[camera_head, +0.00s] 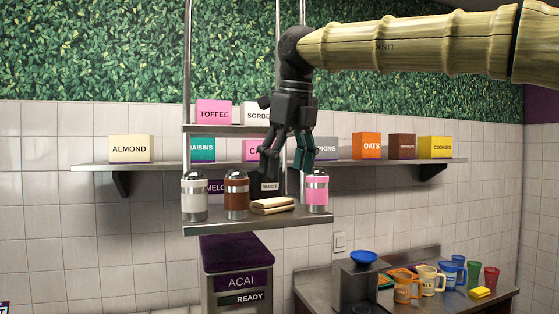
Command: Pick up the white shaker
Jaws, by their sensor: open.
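The white shaker (194,197) stands upright at the left end of the small hanging metal shelf (215,229). It has a silver domed cap and a silver base. My gripper (285,172) is open and points down in front of the shelves, to the right of the white shaker and above its height. Its fingers are apart and seem to hold nothing. The white shaker is in plain view, clear of my gripper.
A metal post (187,90) rises by the shelf's left end. Labelled boxes (131,149) line the shelf behind. Cups (407,288) stand lower right.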

